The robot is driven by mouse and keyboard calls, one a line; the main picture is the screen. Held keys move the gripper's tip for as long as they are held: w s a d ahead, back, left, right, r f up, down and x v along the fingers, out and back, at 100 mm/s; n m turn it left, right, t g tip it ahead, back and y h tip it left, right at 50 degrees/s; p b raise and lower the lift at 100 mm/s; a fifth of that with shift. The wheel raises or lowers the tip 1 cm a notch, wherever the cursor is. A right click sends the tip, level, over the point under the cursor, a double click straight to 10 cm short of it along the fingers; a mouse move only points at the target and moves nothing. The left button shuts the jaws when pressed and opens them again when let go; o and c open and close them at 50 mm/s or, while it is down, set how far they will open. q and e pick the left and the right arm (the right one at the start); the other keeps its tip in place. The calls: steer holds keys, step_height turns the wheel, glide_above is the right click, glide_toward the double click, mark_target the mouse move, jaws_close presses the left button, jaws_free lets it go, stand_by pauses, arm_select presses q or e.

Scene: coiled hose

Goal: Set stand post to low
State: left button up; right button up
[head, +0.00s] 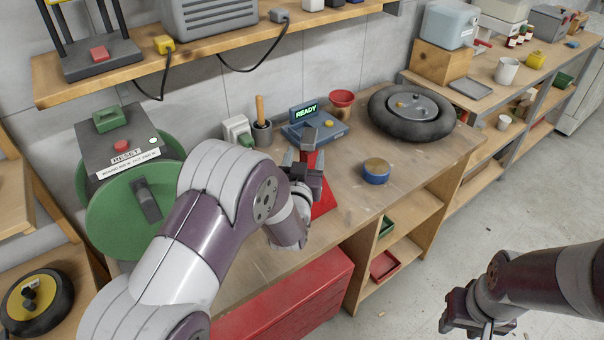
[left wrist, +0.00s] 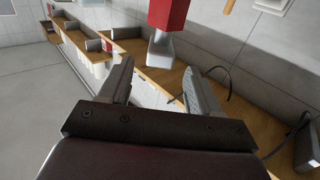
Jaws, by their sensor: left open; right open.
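A red stand (head: 325,203) with a sloping red base is on the workbench, partly hidden behind my left gripper. A grey piece (head: 309,138) shows above my gripper and seems to be the top of the stand's post. My left gripper (head: 306,168) is open in front of the stand. In the left wrist view a red block (left wrist: 168,14) with a grey piece (left wrist: 161,50) below it appears ahead, beyond the gap between my open fingers (left wrist: 160,85). I cannot tell the post's height setting. My right gripper (head: 482,328) is open and empty at the lower right, away from the bench.
A blue READY box (head: 328,127) and a red funnel-like cup (head: 341,103) stand behind. A blue round tin (head: 376,172) and black wheel (head: 412,112) lie to the right. A green reel (head: 120,215) is left of my arm. The bench front right is clear.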

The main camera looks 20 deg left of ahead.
arm_select(q)
steer(key=s, duration=0.4)
steer(key=shift+s+d+b, duration=0.3)
steer(key=shift+s+b, duration=0.05)
steer(key=shift+s, duration=0.05)
steer(key=s+d+f+m+g+h, duration=0.2)
steer(key=s+f+g+h, duration=0.1)
steer(key=s+f+g, duration=0.8)
steer(key=s+a+r+g, duration=0.1)
steer(key=s+g, duration=0.1)
steer(key=s, duration=0.3)
steer(key=s+a+r+g, duration=0.2)
steer(key=s+g, duration=0.1)
steer(key=s, duration=0.3)
steer(key=shift+s+a+r+y, duration=0.2)
steer(key=shift+a+y, duration=0.1)
steer(key=shift+y, duration=0.1)
